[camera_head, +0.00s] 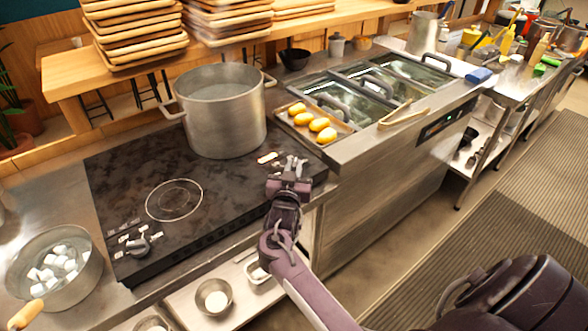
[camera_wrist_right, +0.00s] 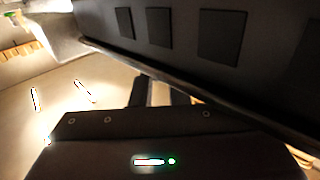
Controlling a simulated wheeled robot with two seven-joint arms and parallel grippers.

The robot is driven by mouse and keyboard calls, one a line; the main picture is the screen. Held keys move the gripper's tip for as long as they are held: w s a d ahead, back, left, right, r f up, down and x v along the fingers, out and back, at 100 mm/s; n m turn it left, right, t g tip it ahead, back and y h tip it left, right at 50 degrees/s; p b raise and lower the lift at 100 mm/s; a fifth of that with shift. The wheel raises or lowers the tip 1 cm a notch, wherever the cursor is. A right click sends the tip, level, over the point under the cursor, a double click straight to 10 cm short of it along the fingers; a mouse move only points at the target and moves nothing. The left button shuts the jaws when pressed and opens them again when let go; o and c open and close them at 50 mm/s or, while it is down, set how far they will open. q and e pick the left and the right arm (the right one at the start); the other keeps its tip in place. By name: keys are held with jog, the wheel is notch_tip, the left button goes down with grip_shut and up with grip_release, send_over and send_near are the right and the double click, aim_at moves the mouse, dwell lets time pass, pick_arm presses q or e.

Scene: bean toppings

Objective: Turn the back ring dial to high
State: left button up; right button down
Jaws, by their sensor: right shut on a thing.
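The dark cooktop (camera_head: 112,185) is set in the steel counter in the head view. A large steel pot (camera_head: 225,120) stands on its back ring and covers that ring. My right gripper (camera_head: 292,163) is at the cooktop's right end, beside white markings (camera_head: 268,157), shut on the back ring dial. The gripper hides that dial, so its setting cannot be read. The front ring's dial (camera_head: 138,247) stands free at the left end, among white markings. In the right wrist view the gripper's fingers (camera_wrist_right: 160,94) show dark and partly hidden; no dial can be made out. My left gripper is out of view.
A tray of yellow pieces (camera_head: 288,123) lies just behind my right gripper, next to steel wells with glass lids (camera_head: 345,105). Tongs (camera_head: 402,117) lie on the counter edge. A pot with white cubes (camera_head: 75,285) stands at the lower left. The bare front ring (camera_head: 174,200) is clear.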

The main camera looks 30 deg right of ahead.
jog(key=c, duration=1.4)
grip_release()
jog(key=shift+b+v, duration=0.7)
jog(key=shift+v, duration=3.2)
jog(key=shift+o, duration=0.3)
